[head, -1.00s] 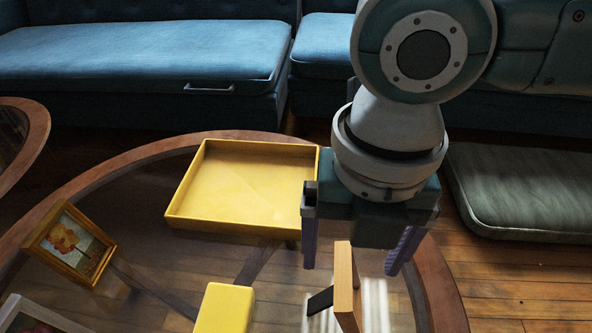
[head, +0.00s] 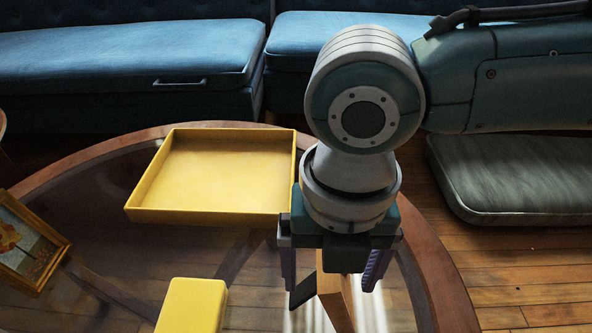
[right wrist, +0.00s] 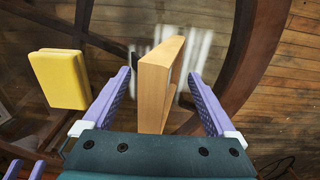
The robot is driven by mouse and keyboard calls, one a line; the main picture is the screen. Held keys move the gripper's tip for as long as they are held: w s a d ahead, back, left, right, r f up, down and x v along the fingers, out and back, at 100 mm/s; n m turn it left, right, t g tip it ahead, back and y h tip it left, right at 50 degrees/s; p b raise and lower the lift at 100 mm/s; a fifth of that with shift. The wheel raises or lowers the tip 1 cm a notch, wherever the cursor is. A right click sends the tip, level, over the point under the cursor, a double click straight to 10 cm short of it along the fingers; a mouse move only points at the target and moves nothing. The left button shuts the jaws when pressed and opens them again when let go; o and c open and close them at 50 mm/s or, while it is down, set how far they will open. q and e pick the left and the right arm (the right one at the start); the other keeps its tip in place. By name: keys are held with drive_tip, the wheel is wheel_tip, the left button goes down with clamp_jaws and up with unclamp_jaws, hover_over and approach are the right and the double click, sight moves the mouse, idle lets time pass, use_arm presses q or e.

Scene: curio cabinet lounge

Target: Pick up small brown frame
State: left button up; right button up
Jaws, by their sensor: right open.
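The small brown frame (head: 335,298) stands upright on the glass table, its light wooden edge towards me and a dark stand leg at its left. My right gripper (head: 332,272) is above it, pointing down, fingers apart on either side of it. The right wrist view shows the frame (right wrist: 155,85) between the purple fingers, with gaps on both sides. Its lower part is cut off in the head view. Purple finger-like tips (right wrist: 24,169), probably my left gripper, show at the lower left of the wrist view; their opening is unclear.
A yellow tray (head: 137,214) lies empty behind and left of the frame. A yellow block (head: 192,305) stands to the left. A gold-framed flower picture (head: 28,245) is at the far left. The table's wooden rim (head: 440,270) curves close on the right.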

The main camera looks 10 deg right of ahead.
clamp_jaws()
idle(0.6)
